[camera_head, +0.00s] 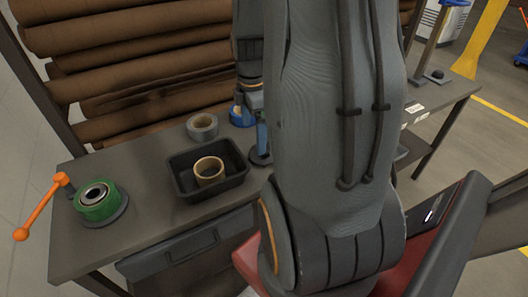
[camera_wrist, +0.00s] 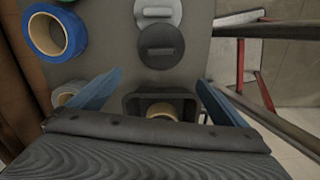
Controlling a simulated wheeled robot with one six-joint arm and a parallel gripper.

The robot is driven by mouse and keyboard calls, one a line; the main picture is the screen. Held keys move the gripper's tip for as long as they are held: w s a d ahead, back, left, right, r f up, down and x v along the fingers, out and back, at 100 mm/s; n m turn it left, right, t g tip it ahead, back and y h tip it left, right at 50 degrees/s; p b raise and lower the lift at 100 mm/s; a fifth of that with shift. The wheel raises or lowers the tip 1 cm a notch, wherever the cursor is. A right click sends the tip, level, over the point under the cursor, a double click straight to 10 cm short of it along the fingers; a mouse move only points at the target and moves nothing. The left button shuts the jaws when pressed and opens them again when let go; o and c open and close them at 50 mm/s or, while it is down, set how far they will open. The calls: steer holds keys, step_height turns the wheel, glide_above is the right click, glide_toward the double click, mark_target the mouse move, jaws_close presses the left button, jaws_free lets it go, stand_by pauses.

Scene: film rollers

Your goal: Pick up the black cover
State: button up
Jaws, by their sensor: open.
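The black cover appears to be the dark grey disc with a raised bar handle (camera_wrist: 161,46) in the wrist view, lying flat on the table. In the head view its edge (camera_head: 259,158) shows, largely hidden by my arm. My gripper (camera_wrist: 159,79) is open and empty, its blue fingers spread wide. In the wrist view the disc lies just beyond the fingertips, roughly centred between them. In the head view my gripper (camera_head: 261,132) is partly hidden behind my forearm, above the disc. A lighter grey disc with a similar handle (camera_wrist: 158,12) lies beside the dark one.
A black tray (camera_head: 236,182) holds a tan roll (camera_head: 209,170).

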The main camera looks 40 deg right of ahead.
mark_target(266, 159)
steer(key=d, duration=0.1)
steer(key=d+n, duration=0.2)
steer(key=shift+s+d+f, duration=0.25)
steer(key=shift+s+f, duration=0.1)
steer(key=shift+f, duration=0.05)
steer(key=shift+s+f+p, duration=0.1)
steer(key=shift+f+p, duration=0.9)
steer(key=shift+f, duration=2.85)
steer(key=c, duration=1)
